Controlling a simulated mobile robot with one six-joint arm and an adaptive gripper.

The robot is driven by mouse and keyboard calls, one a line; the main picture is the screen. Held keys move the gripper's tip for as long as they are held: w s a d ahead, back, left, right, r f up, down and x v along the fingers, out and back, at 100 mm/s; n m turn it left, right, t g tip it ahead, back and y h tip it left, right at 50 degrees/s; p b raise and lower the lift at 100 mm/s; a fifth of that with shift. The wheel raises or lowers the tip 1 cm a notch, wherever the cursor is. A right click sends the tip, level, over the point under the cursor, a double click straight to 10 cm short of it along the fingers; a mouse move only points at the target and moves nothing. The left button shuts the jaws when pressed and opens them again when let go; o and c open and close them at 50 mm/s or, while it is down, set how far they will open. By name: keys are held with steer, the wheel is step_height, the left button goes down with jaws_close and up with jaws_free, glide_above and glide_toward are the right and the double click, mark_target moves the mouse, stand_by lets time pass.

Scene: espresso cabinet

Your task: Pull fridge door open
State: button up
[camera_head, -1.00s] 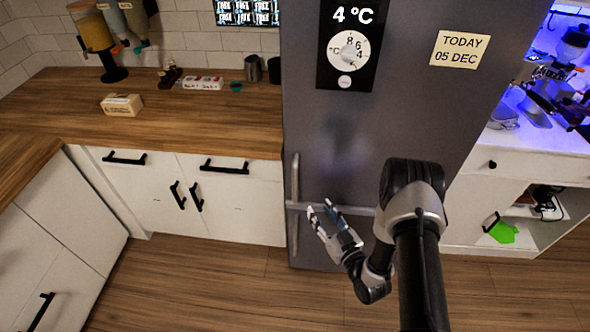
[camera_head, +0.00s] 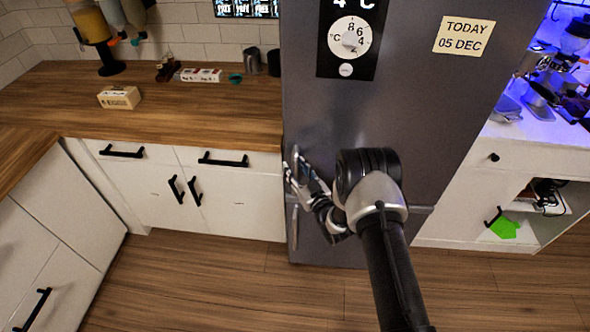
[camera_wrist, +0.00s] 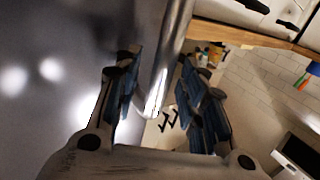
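The grey fridge (camera_head: 400,110) stands in the middle of the head view, and its upper door is closed. Its vertical metal handle is at the door's left edge, mostly hidden behind my gripper (camera_head: 293,168) in the head view. In the wrist view the handle (camera_wrist: 173,50) runs down between the two blue-padded fingers of my gripper (camera_wrist: 160,95). The fingers are apart, on either side of the handle, and I see gaps beside it. The lower handle (camera_head: 293,225) shows just below my gripper.
White cabinets with black handles (camera_head: 222,160) and a wooden counter (camera_head: 180,120) stand left of the fridge. A white cabinet (camera_head: 535,150) with an open compartment is to the right. The wooden floor (camera_head: 200,285) in front is clear.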

steer(key=shift+w+a, duration=0.2)
steer(key=shift+w, duration=0.15)
steer(key=shift+c, duration=0.2)
jaws_close()
stand_by(0.5)
